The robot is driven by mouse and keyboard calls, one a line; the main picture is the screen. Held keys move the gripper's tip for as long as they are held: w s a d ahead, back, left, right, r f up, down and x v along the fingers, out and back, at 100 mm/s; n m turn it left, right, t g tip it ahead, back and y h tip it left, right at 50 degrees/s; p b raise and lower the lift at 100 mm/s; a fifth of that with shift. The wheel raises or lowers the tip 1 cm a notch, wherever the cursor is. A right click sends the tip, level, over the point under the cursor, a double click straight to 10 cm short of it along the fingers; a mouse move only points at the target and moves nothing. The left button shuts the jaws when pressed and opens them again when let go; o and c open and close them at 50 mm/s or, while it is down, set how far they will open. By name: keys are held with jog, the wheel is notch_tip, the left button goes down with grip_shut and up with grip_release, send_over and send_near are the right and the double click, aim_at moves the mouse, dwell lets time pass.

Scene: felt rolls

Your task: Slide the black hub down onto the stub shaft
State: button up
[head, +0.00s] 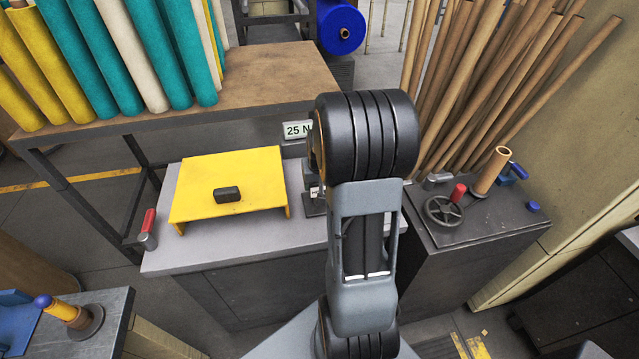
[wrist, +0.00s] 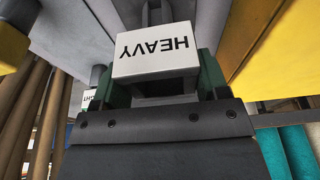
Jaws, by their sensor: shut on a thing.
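In the wrist view my gripper (wrist: 158,92) appears closed around a block with a white face (wrist: 155,50) marked HEAVY, its lettering upside down in this view. The jaws are partly hidden. In the head view my arm covers the gripper and whatever it holds. A black spoked wheel (head: 444,209), which may be the hub, lies on the dark cabinet at right. A small black block (head: 228,194) rests on the yellow stand. I cannot tell which part is the stub shaft.
The yellow stand (head: 257,165) is on the grey bench (head: 190,262). A red peg (head: 458,193) and a brown tube (head: 490,171) stand by the wheel. Long tubes (head: 470,90) lean behind. A second, smaller label (wrist: 88,97) shows in the wrist view. The bench front is clear.

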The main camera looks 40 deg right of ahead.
jog(key=shift+f, duration=0.15)
jog(key=shift+f+b, duration=1.8)
jog(key=shift+f, duration=0.15)
jog(key=shift+f+b, duration=0.9)
jog(key=shift+f, duration=0.15)
jog(key=o, duration=1.1)
jog(key=shift+r, duration=0.1)
jog(key=v, duration=1.3)
jog(key=shift+s+a+r, duration=0.1)
jog(key=shift+s+r, duration=0.05)
jog(key=shift+r, duration=0.2)
